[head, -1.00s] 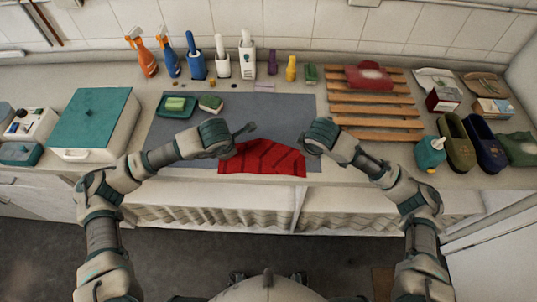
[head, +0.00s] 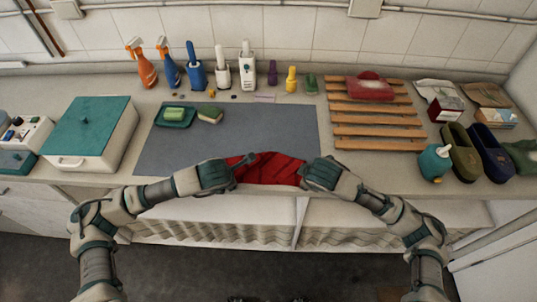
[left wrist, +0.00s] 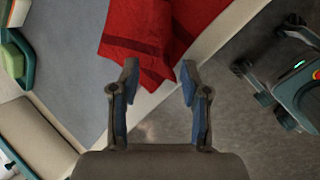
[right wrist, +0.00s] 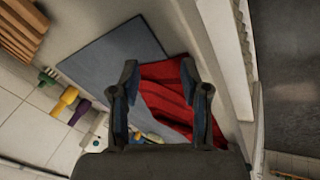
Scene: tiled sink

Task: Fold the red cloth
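The red cloth (head: 268,168) with darker stripes lies at the front edge of the grey mat (head: 215,130), near the counter's front edge. Its left and right ends are partly hidden by my grippers in the head view. My left gripper (left wrist: 160,68) is open, with the cloth (left wrist: 150,30) just past its fingertips in the left wrist view. My right gripper (right wrist: 158,67) is open at the cloth's right end. In the right wrist view the cloth (right wrist: 168,90) shows between and beyond its fingers, and I cannot tell whether they touch it.
A green dish with a sponge (head: 175,116) and another sponge (head: 210,115) sit at the mat's back left. A lidded box (head: 90,125) stands left, a wooden rack (head: 375,130) right. Bottles line the back. Most of the mat is clear.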

